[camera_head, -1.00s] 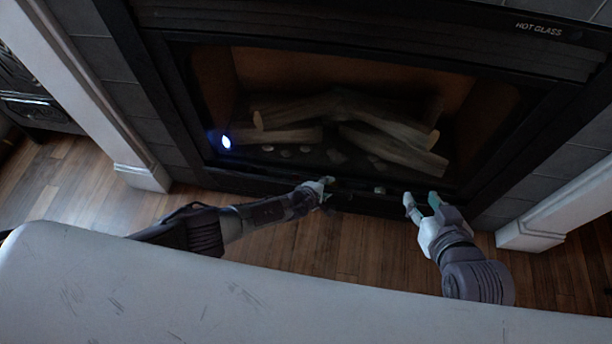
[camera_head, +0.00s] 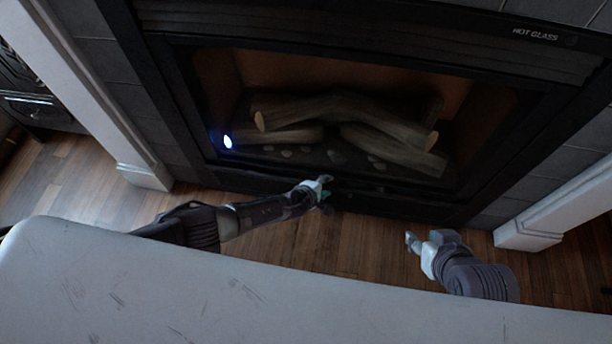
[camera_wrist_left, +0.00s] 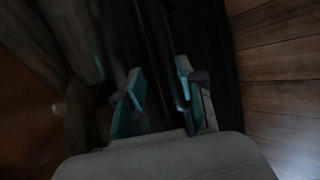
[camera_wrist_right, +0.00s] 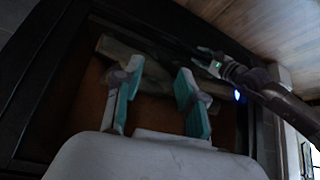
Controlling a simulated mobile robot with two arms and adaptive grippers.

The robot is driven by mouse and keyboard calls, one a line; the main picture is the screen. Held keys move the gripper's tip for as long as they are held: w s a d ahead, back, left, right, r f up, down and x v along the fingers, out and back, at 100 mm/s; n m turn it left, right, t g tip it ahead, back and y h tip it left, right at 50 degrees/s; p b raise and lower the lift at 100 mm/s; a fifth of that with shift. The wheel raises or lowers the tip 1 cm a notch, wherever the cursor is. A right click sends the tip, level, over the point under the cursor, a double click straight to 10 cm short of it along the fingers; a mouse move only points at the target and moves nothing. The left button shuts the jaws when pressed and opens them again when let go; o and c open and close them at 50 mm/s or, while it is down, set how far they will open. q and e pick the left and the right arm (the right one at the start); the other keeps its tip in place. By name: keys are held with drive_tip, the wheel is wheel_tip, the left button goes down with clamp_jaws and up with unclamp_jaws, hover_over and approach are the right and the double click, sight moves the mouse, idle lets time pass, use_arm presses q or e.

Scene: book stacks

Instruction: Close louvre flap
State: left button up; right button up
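The fireplace's lower louvre flap (camera_head: 400,205) is the long dark strip below the glass, near the floor. It is too dark to tell how far it stands open or shut. My left gripper (camera_head: 322,188) is at this strip, near its middle. In the left wrist view its teal fingers (camera_wrist_left: 160,95) stand apart, with a dark edge between them; contact is unclear. My right gripper (camera_head: 418,243) is over the floor, in front of and apart from the flap. In the right wrist view its fingers (camera_wrist_right: 155,95) are apart and empty.
Logs (camera_head: 340,110) lie behind the fireplace glass. White pillars stand at left (camera_head: 110,110) and right (camera_head: 550,220). A pale surface (camera_head: 250,290) fills the foreground. Wooden floor (camera_head: 360,250) between it and the fireplace is free around the right gripper.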

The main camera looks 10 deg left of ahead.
use_arm(q)
drive_tip(key=shift+a+r+p, duration=0.1)
drive_tip(key=shift+r+p, duration=0.2)
use_arm(e)
drive_tip(key=shift+s+d+g+h+p, duration=0.5)
drive_tip(key=shift+s+d+g+p, duration=1)
drive_tip(key=shift+s, duration=1.6)
drive_tip(key=shift+a+f+g+p, duration=0.8)
drive_tip(key=shift+f+p, duration=1.65)
drive_tip(key=shift+f, duration=6.35)
use_arm(q)
drive_tip(key=s+a+r+p, duration=0.2)
drive_tip(key=r, duration=0.3)
drive_tip(key=s+a+r+p, duration=0.2)
drive_tip(key=a+r, duration=0.1)
drive_tip(key=r, duration=0.3)
drive_tip(key=shift+s+p, duration=0.3)
drive_tip(key=shift+p, duration=0.1)
use_arm(e)
drive_tip(key=s+d+f+g, duration=0.1)
drive_tip(key=s+d+f, duration=0.1)
drive_tip(key=s+f, duration=0.9)
drive_tip(key=shift+s+d+f, duration=0.15)
drive_tip(key=shift+s+d, duration=0.05)
drive_tip(key=shift+s, duration=0.45)
